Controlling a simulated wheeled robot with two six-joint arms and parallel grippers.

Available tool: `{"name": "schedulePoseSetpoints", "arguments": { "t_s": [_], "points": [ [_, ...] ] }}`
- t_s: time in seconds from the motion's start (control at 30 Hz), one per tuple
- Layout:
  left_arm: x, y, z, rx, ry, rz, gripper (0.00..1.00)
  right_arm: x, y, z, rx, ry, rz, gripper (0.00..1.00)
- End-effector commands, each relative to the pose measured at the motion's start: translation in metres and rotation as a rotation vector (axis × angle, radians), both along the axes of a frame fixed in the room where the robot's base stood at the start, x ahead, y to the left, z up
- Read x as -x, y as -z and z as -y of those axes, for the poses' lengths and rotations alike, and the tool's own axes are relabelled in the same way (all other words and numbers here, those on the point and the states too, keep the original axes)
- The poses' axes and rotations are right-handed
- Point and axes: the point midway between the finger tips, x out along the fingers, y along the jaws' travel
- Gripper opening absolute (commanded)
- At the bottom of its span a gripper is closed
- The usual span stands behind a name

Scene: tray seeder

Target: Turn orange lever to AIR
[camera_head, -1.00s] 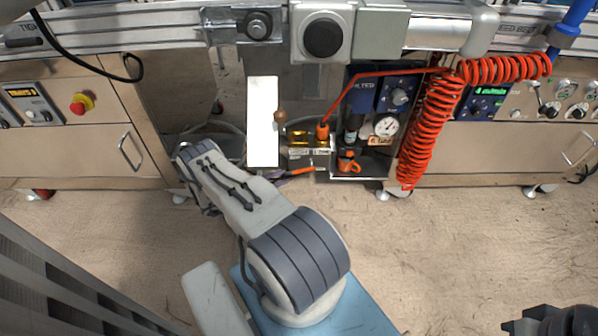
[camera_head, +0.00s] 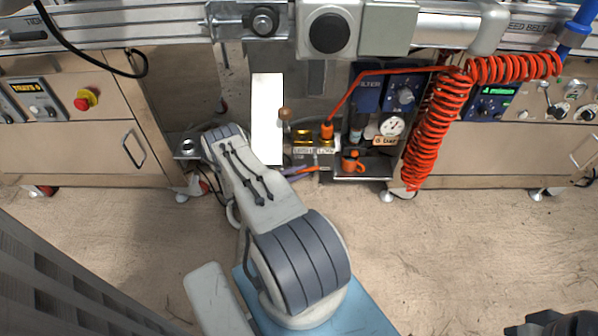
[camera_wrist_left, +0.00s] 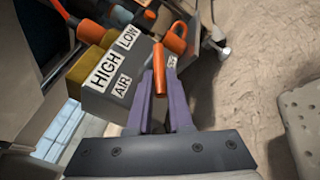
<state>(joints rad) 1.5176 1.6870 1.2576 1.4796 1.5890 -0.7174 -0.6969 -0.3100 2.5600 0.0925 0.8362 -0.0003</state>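The orange lever (camera_wrist_left: 159,72) stands out from a grey valve block (camera_wrist_left: 108,100) in the left wrist view. The block carries labels HIGH, LOW and AIR, plus one mostly hidden behind a finger. The lever lies to the right of the AIR label (camera_wrist_left: 122,85). My left gripper (camera_wrist_left: 160,76) has its two purple fingers on either side of the lever, close against it. In the head view the orange lever (camera_head: 308,169) is small, below the brass valve (camera_head: 303,136), and my left gripper (camera_head: 292,173) reaches it from the left.
An orange coiled hose (camera_head: 435,130) hangs to the right of the valve. A gauge (camera_head: 392,126) and an orange fitting (camera_head: 352,161) sit close by. A white upright panel (camera_head: 267,115) stands just left. A dark part of mine shows at the bottom right. The floor is open.

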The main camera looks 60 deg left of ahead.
Motion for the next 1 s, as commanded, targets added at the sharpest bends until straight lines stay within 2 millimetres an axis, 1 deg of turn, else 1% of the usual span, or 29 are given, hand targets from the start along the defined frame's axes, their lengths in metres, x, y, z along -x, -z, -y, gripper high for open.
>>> {"name": "schedulePoseSetpoints", "arguments": {
  "t_s": [0.07, 0.13, 0.3, 0.4, 0.5, 0.67, 1.0],
  "points": [
    [0.0, -0.002, 0.0, -0.004, -0.001, -0.007, 0.0, 0.0, -0.003, 0.0, 0.0, 0.0, 0.0, 0.0],
    [0.001, -0.006, -0.001, -0.017, -0.002, -0.027, 0.0, 0.0, -0.011, 0.0, 0.0, 0.0, 0.0, 0.0],
    [0.001, -0.017, -0.001, -0.076, -0.002, -0.122, 0.0, 0.0, -0.041, 0.0, 0.0, 0.0, 0.0, 0.0],
    [0.002, -0.021, -0.001, -0.115, -0.002, -0.181, 0.0, 0.0, -0.057, 0.0, 0.0, 0.0, 0.0, 0.0],
    [0.001, -0.021, -0.001, -0.145, -0.002, -0.228, 0.0, 0.0, -0.068, 0.0, 0.0, 0.0, 0.0, 0.0],
    [0.002, -0.02, -0.001, -0.173, -0.001, -0.269, 0.0, 0.0, -0.075, 0.0, 0.0, 0.0, 0.0, 0.0],
    [0.001, -0.018, -0.001, -0.181, 0.0, -0.275, 0.0, 0.0, -0.073, 0.0, 0.0, 0.0, 0.0, 0.0]
  ]
}}
